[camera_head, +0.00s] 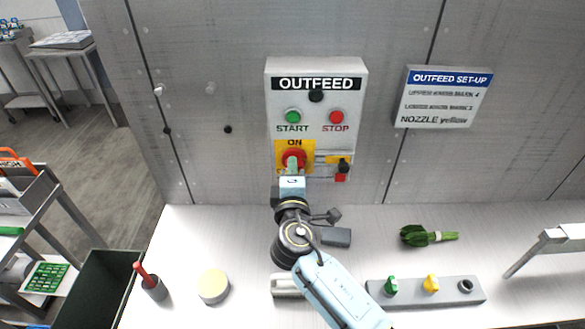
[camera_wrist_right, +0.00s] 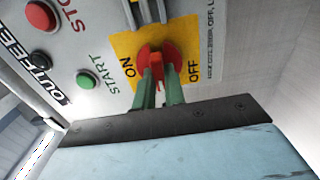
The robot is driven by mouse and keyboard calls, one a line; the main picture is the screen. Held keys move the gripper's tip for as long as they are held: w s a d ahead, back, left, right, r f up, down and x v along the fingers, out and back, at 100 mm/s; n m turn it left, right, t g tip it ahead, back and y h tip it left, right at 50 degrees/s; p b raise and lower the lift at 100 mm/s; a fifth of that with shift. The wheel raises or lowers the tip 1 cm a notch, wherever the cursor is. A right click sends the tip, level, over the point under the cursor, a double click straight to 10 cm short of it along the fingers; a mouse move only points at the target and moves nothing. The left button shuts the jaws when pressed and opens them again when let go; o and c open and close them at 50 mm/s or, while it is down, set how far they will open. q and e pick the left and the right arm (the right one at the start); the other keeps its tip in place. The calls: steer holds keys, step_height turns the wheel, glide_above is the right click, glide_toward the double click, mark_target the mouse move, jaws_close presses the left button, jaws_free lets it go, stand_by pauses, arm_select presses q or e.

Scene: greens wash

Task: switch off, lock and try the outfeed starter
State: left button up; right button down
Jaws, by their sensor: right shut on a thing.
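The outfeed starter (camera_head: 316,98) is a grey box on the wall with a green START button (camera_head: 292,115) and a red STOP button (camera_head: 336,117). Its red rotary handle (camera_head: 301,155) sits on a yellow ON/OFF plate (camera_head: 280,148). My right gripper (camera_head: 292,166) is shut on the handle, its green fingers on both sides of the red grip (camera_wrist_right: 157,66) in the right wrist view. The fingers partly hide the handle and the OFF mark in the head view. A black padlock-like piece (camera_head: 344,166) with a red tag (camera_head: 341,178) is right of the handle. My left gripper is out of view.
An OUTFEED SET-UP sign (camera_head: 443,97) is on the wall at right. On the white counter (camera_head: 200,235) are a cream disc (camera_head: 213,286), a red-handled tool in a cup (camera_head: 152,284), a green bunch (camera_head: 427,236) and a nozzle rack (camera_head: 450,296). A dark bin (camera_head: 85,295) stands at left.

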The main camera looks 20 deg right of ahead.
stand_by(0.4)
steer(key=c, duration=1.5)
jaws_free()
steer(key=shift+b+v, duration=1.4)
steer(key=shift+v, duration=5.35)
